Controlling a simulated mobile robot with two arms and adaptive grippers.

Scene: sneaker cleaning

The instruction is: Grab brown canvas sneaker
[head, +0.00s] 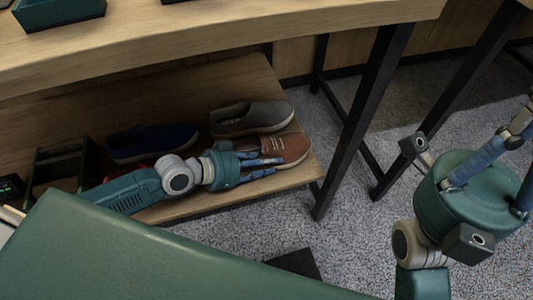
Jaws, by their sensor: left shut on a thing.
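The brown canvas sneaker (289,149) has pale laces and a light sole. It lies on the low wooden shelf under the table, toe to the right. My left gripper (272,167) reaches along the shelf from the left and is shut on the brown sneaker. Its blue fingers are at the sneaker's near side, and the gripper body hides the heel part. My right gripper (510,165) is raised at the right edge, far from the sneaker. Its fingertips are partly cut off by the frame, so its opening is unclear.
A grey shoe (251,117) lies just behind the brown sneaker, and a navy shoe (152,142) lies to the left. A dark rack (62,165) stands at the shelf's left. The tabletop (220,28) overhangs the shelf, with a black leg (362,120) to the right.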

